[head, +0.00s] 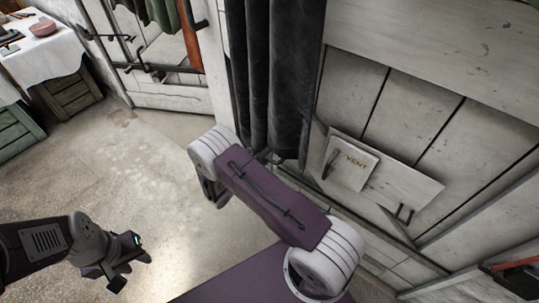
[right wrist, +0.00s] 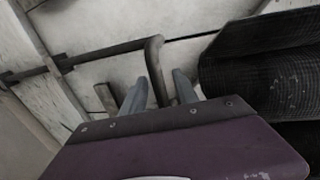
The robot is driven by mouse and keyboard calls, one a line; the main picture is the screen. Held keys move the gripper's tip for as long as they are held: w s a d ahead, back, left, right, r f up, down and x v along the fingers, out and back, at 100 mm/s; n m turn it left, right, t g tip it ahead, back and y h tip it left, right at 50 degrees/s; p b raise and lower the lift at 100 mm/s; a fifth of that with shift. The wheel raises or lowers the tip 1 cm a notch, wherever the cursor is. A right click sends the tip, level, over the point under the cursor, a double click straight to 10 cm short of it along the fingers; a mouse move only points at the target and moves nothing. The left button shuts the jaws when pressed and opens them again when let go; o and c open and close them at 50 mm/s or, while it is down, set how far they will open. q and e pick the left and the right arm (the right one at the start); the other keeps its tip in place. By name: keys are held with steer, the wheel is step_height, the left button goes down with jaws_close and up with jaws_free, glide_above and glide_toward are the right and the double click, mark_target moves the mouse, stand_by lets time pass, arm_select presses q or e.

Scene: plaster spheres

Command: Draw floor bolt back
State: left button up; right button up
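In the right wrist view a dark metal bolt rod (right wrist: 110,50) runs across a pale panelled surface. Its bent handle (right wrist: 155,68) comes down between the two pale fingers of my right gripper (right wrist: 160,88). The fingers stand apart, one on each side of the handle; I cannot tell whether either touches it. In the head view my right arm crosses the middle, and the bolt and the right fingertips cannot be made out. My left gripper (head: 132,271) is open and empty, above the floor at lower left.
A dark curtain (head: 268,80) hangs beside the right arm; a dark ribbed fabric (right wrist: 265,70) fills the right of the wrist view. A VENT plate (head: 352,172) is on the right wall. A table (head: 50,58) and crates stand at far left. Open floor (head: 110,165) lies between.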

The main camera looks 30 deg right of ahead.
steer(key=shift+x, duration=0.8)
jaws_close()
stand_by(0.8)
